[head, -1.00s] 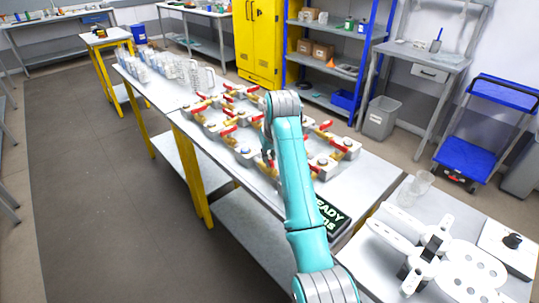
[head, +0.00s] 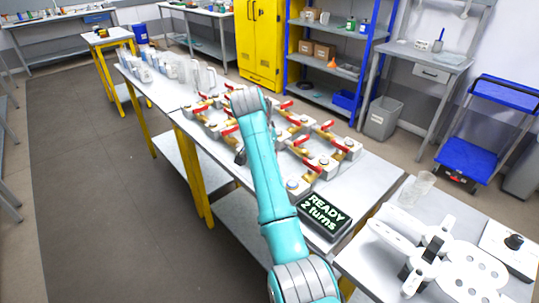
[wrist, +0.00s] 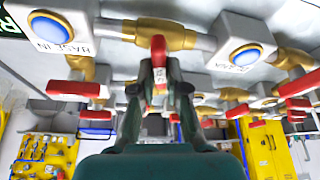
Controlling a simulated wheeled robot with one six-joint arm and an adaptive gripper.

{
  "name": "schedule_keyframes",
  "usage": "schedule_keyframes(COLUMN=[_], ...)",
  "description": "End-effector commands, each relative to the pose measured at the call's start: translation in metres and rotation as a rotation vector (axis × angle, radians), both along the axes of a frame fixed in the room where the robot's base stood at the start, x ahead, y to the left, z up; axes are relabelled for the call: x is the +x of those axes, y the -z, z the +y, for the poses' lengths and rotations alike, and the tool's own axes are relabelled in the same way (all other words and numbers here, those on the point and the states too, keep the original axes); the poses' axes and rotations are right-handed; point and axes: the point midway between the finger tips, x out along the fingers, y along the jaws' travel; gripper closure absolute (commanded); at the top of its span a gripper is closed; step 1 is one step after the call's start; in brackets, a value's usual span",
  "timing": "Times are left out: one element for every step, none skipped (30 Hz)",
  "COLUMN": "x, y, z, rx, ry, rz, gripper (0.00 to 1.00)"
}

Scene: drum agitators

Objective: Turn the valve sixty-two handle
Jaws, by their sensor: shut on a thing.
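My gripper (wrist: 160,88) is shut on a red valve handle (wrist: 158,48) in the wrist view, with one dark finger on each side of it. The handle has small markings that I cannot read, so I cannot confirm it is valve sixty-two. Its brass valve body (wrist: 165,34) sits on a grey pipe just beyond the fingers. In the head view, my gripper (head: 240,156) is at the near left side of the valve bench (head: 337,184), mostly hidden by my own arm.
Other red handles (head: 300,140) and grey blocks with blue buttons (wrist: 245,54) stand close around. A black display reading "READY 2 turns" (head: 324,213) sits at the bench's near end. Clear jugs (head: 204,76) stand at the far end.

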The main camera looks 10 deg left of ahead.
Motion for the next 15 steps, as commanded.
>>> schedule_keyframes(x=[0.0,0.0001,0.0002,0.0003,0.0002,0.0002,0.0002,0.0001,0.0001,0.0002,0.0002,0.0002,0.0002,0.0003,0.0002], y=[-0.0001,-0.0005,-0.0005,-0.0001,0.0,0.0,0.0001,0.0003,0.0002,0.0,-0.0002,-0.0002,0.0,0.0002,0.0003], z=[0.0005,0.0008,0.001,0.001,0.001,0.001,0.0011,0.0013,0.0014,0.0015,0.0015,0.0015,0.0016,0.0015,0.0015], rx=[-0.001,-0.001,0.0,-0.001,-0.001,-0.001,-0.001,-0.001,0.0,0.0,0.0,0.0,0.0,0.0,0.0], ry=[0.034,0.055,0.082,0.1,0.118,0.14,0.155,0.169,0.186,0.197,0.207,0.219,0.228,0.234,0.242], rz=[0.002,0.001,0.001,0.002,0.002,0.001,0.002,0.001,0.002,0.002,0.002,0.002,0.001,0.002,0.002], gripper=[1.0,1.0,1.0,1.0,1.0,1.0,1.0,1.0,1.0,1.0,1.0,1.0,1.0,1.0,1.0])
